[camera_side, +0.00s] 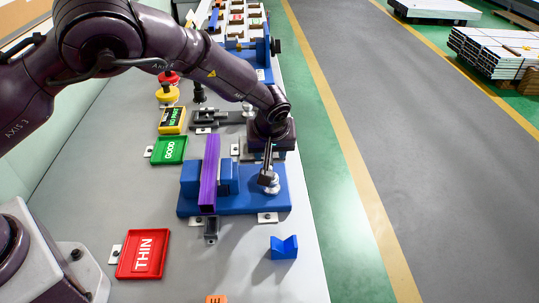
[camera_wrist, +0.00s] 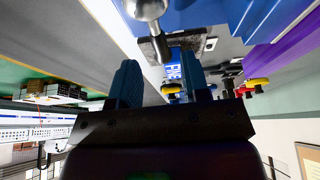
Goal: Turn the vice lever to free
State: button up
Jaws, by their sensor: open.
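The vice lever (camera_side: 267,162) is a dark bar on a silver hub at the vice's right end, pointing away from the side camera. In the wrist view the lever (camera_wrist: 161,47) comes down from its silver hub, its tip close to the gap between my fingertips. My gripper (camera_wrist: 160,68) is open, with one blue finger on each side of that gap. In the side view the fingertips are hard to make out; I cannot tell whether they touch the lever.
A green GOOD tray (camera_side: 169,150), a red THIN tray (camera_side: 144,253) and a yellow box (camera_side: 172,120) lie left of the vice. A blue V-block (camera_side: 284,247) sits in front. A second blue fixture (camera_side: 250,48) stands behind. The bench's right edge is close to the vice.

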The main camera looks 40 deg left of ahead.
jog(key=shift+x, duration=1.5)
jog(key=shift+c, duration=0.2)
grip_shut()
